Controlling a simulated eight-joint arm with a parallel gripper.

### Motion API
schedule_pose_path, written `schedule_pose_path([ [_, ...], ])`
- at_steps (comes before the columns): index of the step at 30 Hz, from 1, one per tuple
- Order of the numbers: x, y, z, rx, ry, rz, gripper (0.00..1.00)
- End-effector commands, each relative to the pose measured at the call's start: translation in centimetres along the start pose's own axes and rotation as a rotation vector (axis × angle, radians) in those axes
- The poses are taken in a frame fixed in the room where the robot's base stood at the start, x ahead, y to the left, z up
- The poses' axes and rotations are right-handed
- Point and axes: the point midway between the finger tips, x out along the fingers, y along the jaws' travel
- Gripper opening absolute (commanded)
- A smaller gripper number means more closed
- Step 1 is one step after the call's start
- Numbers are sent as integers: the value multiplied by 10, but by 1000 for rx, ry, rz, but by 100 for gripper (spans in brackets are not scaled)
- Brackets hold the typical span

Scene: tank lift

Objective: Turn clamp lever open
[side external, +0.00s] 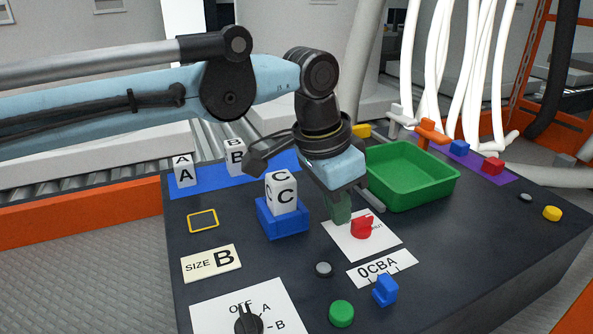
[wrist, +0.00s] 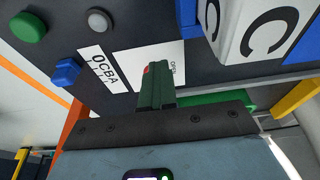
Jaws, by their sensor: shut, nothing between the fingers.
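The red clamp lever (side external: 362,227) sits on a white plate (side external: 380,244) on the dark table, with small lettering beside it. In the wrist view the white plate (wrist: 130,60) carries the word OPEN, and only a small red bit of the lever (wrist: 146,70) shows past my fingers. My gripper (side external: 341,214) points down just left of the lever in the side view, over the plate. Its green fingers (wrist: 157,72) are together with nothing between them. Whether they touch the lever cannot be told.
A block marked C (side external: 282,193) stands in a blue holder (side external: 284,221) left of my gripper. A green tray (side external: 412,196) lies behind right. In front are a label reading 0CBA (side external: 381,268), a blue knob (side external: 385,291), a grey button (side external: 323,269) and a green button (side external: 341,313).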

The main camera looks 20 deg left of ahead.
Motion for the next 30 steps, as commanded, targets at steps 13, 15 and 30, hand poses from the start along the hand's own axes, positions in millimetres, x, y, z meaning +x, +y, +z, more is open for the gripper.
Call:
schedule_pose_path([
  [13,7,21,3,12,-15,18,0],
  [15,7,22,3,10,-14,16,0],
  [30,5,26,0,6,-10,11,0],
])
